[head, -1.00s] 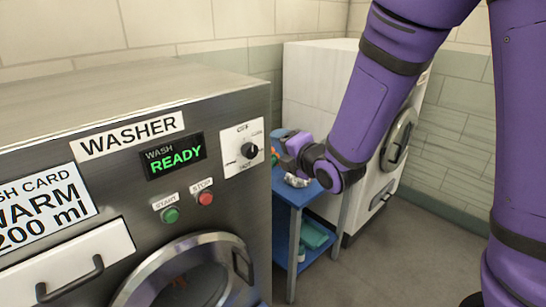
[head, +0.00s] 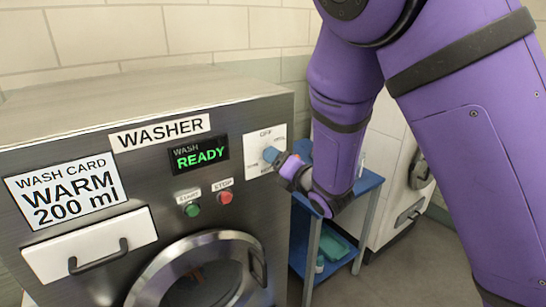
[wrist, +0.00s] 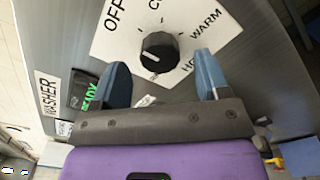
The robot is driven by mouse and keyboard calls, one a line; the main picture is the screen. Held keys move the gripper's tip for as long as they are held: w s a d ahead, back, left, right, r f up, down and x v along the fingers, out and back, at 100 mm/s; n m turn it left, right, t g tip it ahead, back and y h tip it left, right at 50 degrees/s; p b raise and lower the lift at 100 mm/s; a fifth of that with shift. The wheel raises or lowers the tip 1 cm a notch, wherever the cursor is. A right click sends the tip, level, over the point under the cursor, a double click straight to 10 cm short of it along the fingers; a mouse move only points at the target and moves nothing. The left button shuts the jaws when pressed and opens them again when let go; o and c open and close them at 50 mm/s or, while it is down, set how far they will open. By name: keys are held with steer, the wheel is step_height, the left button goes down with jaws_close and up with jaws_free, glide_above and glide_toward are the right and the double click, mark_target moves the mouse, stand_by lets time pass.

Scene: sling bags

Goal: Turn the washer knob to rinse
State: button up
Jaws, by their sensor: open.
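The washer knob (wrist: 160,52) is black and round, on a white dial plate (wrist: 182,22) on the washer's front panel. In the wrist view the plate reads OFF, a partly hidden word starting with C, WARM and a partly hidden word starting HO. A rinse label cannot be read. My gripper (wrist: 162,66) is open, with one blue finger on each side below the knob, apart from it. In the head view my gripper (head: 272,157) is in front of the dial plate (head: 264,142) and hides the knob.
The washer (head: 100,160) has a display (head: 199,154) reading WASH READY. Below are a green start button (head: 192,210), a red stop button (head: 225,197), a round door (head: 205,275) and a drawer (head: 90,247). A blue cart (head: 368,182) and a white machine (head: 390,150) stand to the right.

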steer(key=shift+x, duration=1.6)
steer(key=c, duration=0.9)
steer(key=shift+c, duration=0.2)
